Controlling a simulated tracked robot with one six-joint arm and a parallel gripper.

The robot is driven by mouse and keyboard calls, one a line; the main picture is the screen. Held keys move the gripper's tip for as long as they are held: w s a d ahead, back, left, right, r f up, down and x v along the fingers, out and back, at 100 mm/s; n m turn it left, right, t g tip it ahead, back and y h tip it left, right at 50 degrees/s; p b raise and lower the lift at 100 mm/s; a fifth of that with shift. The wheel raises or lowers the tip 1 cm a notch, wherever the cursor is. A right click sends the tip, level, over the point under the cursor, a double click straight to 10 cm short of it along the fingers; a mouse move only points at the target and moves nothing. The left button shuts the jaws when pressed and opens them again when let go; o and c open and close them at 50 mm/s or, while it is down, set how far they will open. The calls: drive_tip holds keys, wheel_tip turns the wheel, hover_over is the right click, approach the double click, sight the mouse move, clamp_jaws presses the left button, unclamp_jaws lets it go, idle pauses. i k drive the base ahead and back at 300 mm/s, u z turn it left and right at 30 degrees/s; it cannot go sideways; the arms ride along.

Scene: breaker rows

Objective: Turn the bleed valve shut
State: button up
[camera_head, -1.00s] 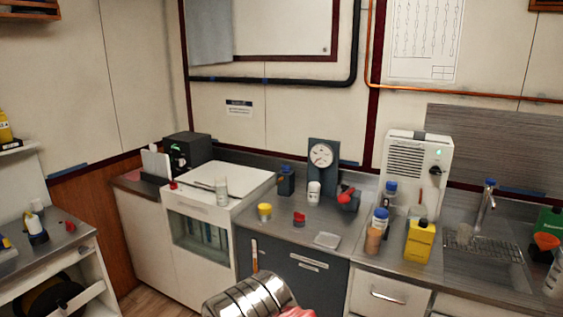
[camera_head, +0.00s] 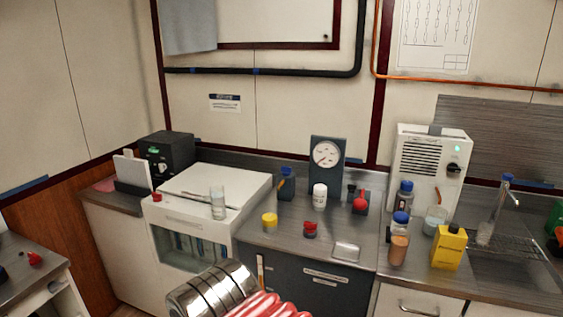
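A small fitting with a red handle (camera_head: 360,204) stands on the steel counter, just right of the gauge panel. It looks like the bleed valve, but it is too small to read how far it is turned. A round white dial gauge (camera_head: 327,154) sits on a dark upright panel behind it. A white bottle (camera_head: 319,197) stands just left of the red handle. My arm's silver and red links show at the bottom centre, in front of the cabinet. My gripper is out of view.
A yellow-lidded jar (camera_head: 269,222), a red-topped jar (camera_head: 310,230) and a flat pale dish (camera_head: 346,251) stand in front of the valve. Blue-capped bottles (camera_head: 399,240) and a yellow container (camera_head: 449,247) stand to the right. A white box-like unit (camera_head: 402,165) stands behind them.

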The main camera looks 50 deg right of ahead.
sight(286, 171)
drive_tip(key=z, duration=0.25)
drive_tip(key=i, duration=0.7)
drive_tip(key=z, duration=1.05)
drive_tip(key=i, duration=0.75)
drive_tip(key=z, duration=0.5)
